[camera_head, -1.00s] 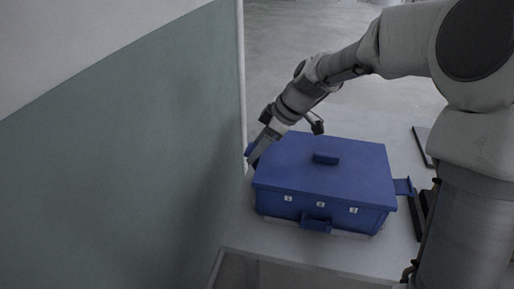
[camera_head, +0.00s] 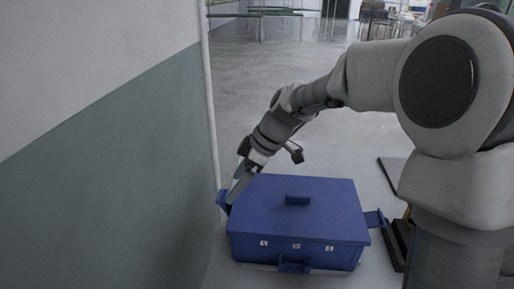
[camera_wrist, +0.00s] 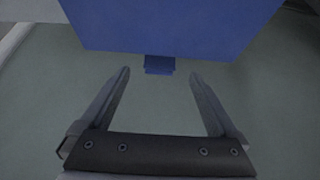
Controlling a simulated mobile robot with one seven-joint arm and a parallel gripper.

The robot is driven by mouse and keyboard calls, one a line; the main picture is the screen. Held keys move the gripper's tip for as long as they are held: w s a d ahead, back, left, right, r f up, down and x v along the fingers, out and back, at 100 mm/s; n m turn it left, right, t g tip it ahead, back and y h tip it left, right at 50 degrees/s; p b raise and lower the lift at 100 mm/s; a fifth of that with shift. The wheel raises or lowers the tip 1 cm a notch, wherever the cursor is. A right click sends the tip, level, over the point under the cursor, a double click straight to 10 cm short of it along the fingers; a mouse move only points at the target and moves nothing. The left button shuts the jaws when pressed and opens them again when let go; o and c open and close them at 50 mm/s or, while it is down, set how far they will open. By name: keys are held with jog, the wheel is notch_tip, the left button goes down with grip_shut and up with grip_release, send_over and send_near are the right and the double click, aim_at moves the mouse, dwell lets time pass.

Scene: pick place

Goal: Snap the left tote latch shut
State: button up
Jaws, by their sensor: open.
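A closed blue tote (camera_head: 325,208) stands on a light table, with a raised handle on its lid. Its left latch (camera_head: 221,198) juts out from the left side, partly hidden by my gripper. My gripper (camera_head: 232,203) is open and empty, pointing down beside the tote's left edge, close to that latch. In the wrist view, the blue tote (camera_wrist: 170,25) fills the top, and a small blue tab (camera_wrist: 159,65), seemingly the latch, shows between and beyond the tips of my open fingers (camera_wrist: 160,74). I cannot tell whether they touch it.
A right latch (camera_head: 376,218) juts out from the tote's right side, and a front latch (camera_head: 295,267) is on its near face. A green and white wall (camera_head: 110,170) stands close on the left. A dark flat object (camera_head: 394,172) lies to the right.

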jog(key=w+p+v, duration=0.1)
jog(key=p+v, duration=0.1)
jog(key=v, duration=1.1)
jog(key=shift+s+p, duration=0.3)
jog(key=shift+s, duration=0.2)
jog(key=g+h+p, duration=0.3)
jog(key=h+p, duration=0.1)
jog(key=p, duration=0.6)
send_over(223, 196)
jog(key=d, duration=0.3)
jog(key=a+f+t+h+p, duration=0.2)
jog(key=a+h+p, duration=0.4)
jog(key=a+p, duration=0.25)
jog(key=x, duration=1.6)
jog(key=shift+w+d+f+b, duration=0.15)
jog(key=shift+f+b, duration=0.15)
jog(key=shift+b, duration=0.05)
